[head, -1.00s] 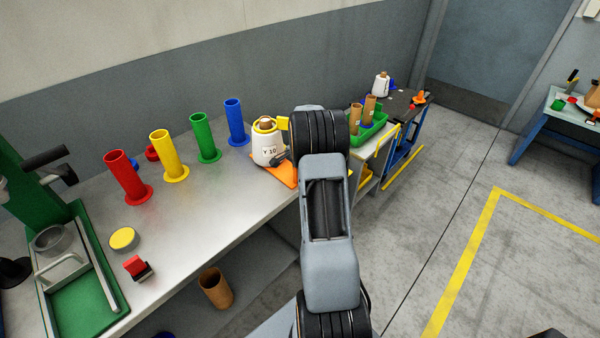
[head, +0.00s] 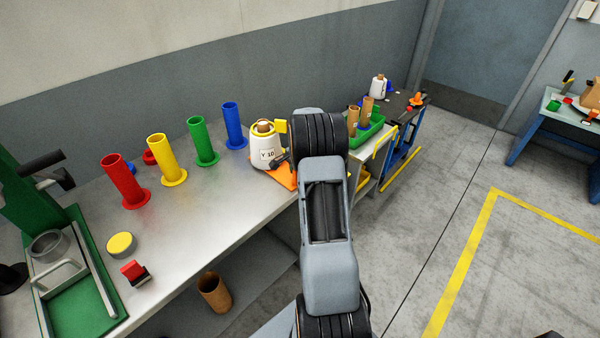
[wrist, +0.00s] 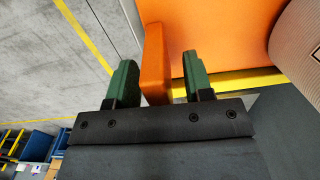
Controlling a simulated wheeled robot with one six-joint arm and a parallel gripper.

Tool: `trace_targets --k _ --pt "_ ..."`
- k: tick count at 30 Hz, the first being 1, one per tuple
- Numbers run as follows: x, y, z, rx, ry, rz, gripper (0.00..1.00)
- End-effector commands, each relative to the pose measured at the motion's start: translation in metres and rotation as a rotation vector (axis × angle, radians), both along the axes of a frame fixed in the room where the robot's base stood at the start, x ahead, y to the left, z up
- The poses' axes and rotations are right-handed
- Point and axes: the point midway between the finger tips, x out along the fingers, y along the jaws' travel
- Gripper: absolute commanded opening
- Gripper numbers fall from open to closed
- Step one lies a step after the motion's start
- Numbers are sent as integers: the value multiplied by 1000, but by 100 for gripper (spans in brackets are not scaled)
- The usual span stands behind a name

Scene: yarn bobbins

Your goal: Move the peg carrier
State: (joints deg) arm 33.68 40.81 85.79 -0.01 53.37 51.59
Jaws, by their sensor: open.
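The orange peg carrier (head: 284,179) lies on the metal bench, partly hidden behind my arm in the head view. A white yarn cone (head: 264,153) marked "Y 10", with a yellow band and a brown top, stands upright on it. In the wrist view the carrier's orange plate (wrist: 225,40) fills the top, and an upright orange bar (wrist: 156,50) stands between my green fingers. My gripper (wrist: 161,72) is open, with a finger on each side of the bar and gaps showing. The cone's side (wrist: 300,50) shows at the right edge of the wrist view.
Red (head: 124,182), yellow (head: 166,160), green (head: 203,142) and blue (head: 235,126) tubes stand left on the bench. A green crate (head: 368,132) with brown tubes is beyond my arm.

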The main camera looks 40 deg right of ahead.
Motion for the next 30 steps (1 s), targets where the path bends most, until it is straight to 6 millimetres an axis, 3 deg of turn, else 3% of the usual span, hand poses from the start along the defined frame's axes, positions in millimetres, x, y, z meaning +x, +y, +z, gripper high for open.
trace_targets --k 7,21,30 --pt "0 -1 15 -2 -2 0 47" --pt "0 -1 104 -2 -3 -1 47" --pt "0 -1 134 0 -1 -1 47"
